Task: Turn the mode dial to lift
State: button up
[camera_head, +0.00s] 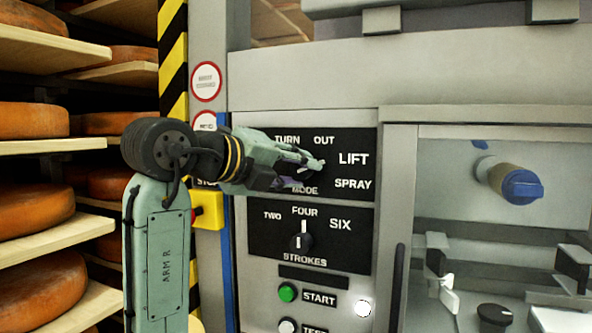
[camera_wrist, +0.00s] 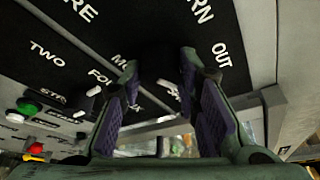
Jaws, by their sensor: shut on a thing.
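The mode dial is a dark knob on the upper black panel (camera_head: 350,141), with the labels TURN, OUT, LIFT (camera_head: 353,159) and SPRAY around it. My gripper (camera_head: 311,166) reaches in from the left and is shut on the dial, covering most of it. In the wrist view the dark dial (camera_wrist: 158,68) sits between my two fingers. A small white mark shows at the fingertips in the head view, but I cannot tell for sure which label the dial points to. The LIFT label is clear to the right of my fingertips.
Below is the strokes dial (camera_head: 302,241), pointing up at FOUR. Under it are a green START button (camera_head: 288,292) and a lit white lamp (camera_head: 363,308). A blue-capped handle (camera_head: 521,186) sticks out at right. Shelves of cheese wheels (camera_head: 38,206) stand close at left.

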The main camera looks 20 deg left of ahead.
jog(key=o, duration=1.1)
jog(key=shift+o, duration=0.2)
jog(key=v, duration=1.2)
